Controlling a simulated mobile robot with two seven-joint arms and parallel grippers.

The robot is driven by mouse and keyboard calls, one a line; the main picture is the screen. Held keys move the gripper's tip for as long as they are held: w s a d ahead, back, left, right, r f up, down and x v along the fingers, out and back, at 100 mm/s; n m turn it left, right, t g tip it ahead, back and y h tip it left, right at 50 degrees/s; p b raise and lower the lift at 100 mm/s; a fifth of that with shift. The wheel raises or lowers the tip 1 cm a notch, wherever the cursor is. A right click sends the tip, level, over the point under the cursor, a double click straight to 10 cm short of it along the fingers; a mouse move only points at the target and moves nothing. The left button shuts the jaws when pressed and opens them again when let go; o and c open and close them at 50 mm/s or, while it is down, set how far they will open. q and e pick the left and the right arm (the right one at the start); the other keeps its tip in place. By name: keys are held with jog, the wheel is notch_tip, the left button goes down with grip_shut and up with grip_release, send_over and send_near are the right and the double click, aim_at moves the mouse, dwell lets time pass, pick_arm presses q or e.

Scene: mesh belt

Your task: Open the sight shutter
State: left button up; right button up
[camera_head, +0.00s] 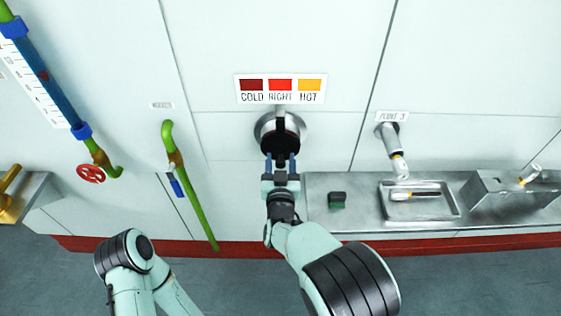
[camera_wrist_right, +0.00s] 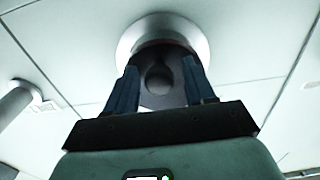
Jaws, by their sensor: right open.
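The sight shutter (camera_head: 285,131) is a dark plate over a round metal sight port (camera_head: 261,127) on the pale wall, below the colour card. It looks closed, as no glow shows from the port. My right gripper (camera_head: 280,160) is open just below and in front of it, fingers pointing at the wall. In the right wrist view the dark shutter (camera_wrist_right: 157,98) with a round mark lies between my two blue fingers (camera_wrist_right: 158,75). Whether they touch it I cannot tell. My left arm shows at the lower left, but its gripper is not in view.
A colour card (camera_head: 280,89) with dark red, red and yellow patches hangs above. A steel counter (camera_head: 350,215) at right holds a small green-black block (camera_head: 337,200) and a tray (camera_head: 420,212).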

grip_shut()
